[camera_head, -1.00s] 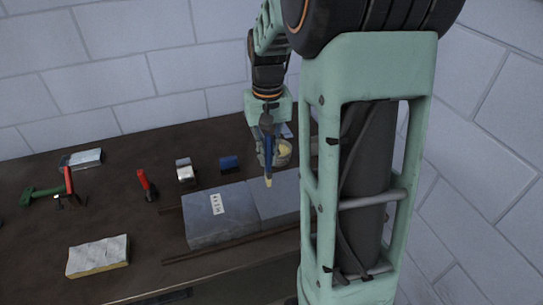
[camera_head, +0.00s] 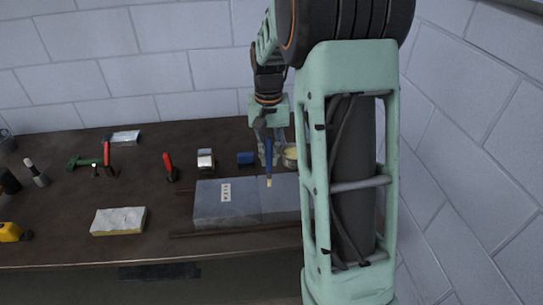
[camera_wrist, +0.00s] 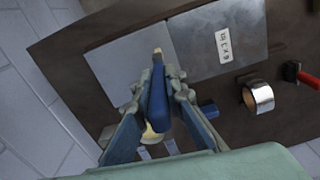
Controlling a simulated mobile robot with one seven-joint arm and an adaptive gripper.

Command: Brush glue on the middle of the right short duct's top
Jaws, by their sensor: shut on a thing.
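My gripper (camera_head: 268,138) is shut on a blue brush (camera_wrist: 157,97), which points down with its pale tip lowest. The brush also shows in the head view (camera_head: 268,158). The right short duct (camera_head: 284,203) is a grey block, partly hidden by my arm; it shows on the left in the wrist view (camera_wrist: 118,65). The left duct (camera_head: 228,206), with a white label, lies end to end with it. The brush tip appears over the right duct's top, near the seam; I cannot tell whether it touches. No glue is discernible on the top.
A pot with yellowish contents (camera_head: 291,153) stands behind the right duct, partly hidden. A blue block (camera_head: 246,158), a tape roll (camera_head: 205,159) and a red-handled tool (camera_head: 170,168) are behind and left. A long bar (camera_head: 225,232) lies in front.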

